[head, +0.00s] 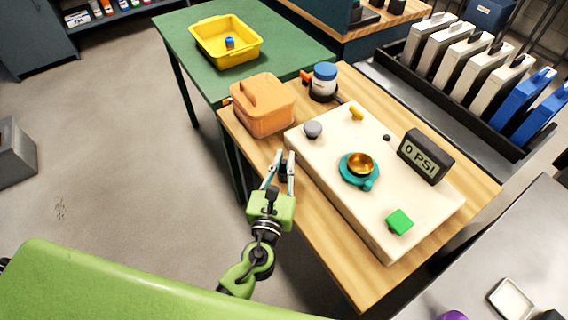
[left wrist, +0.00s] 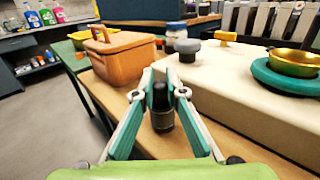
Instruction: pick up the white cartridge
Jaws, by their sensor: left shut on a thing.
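My left gripper (head: 283,160) is at the wooden table's left edge, beside the cream box. Its fingers are shut on a small dark cylinder (left wrist: 161,105) with a black top, upright between the fingertips in the left wrist view. Several white cartridge-like slabs (head: 461,54) with dark handles stand in a black rack at the upper right of the head view, far from the gripper. I cannot tell which one the task means. No white cartridge is in the gripper. My right gripper is not in view.
The cream box (head: 320,155) carries a teal dish with a gold bowl (head: 361,163), knobs and a gauge (head: 426,156). An orange toolbox (head: 263,106) stands just beyond the gripper. A blue-lidded jar (head: 324,80) is behind. A yellow bin (head: 226,41) sits on the green table.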

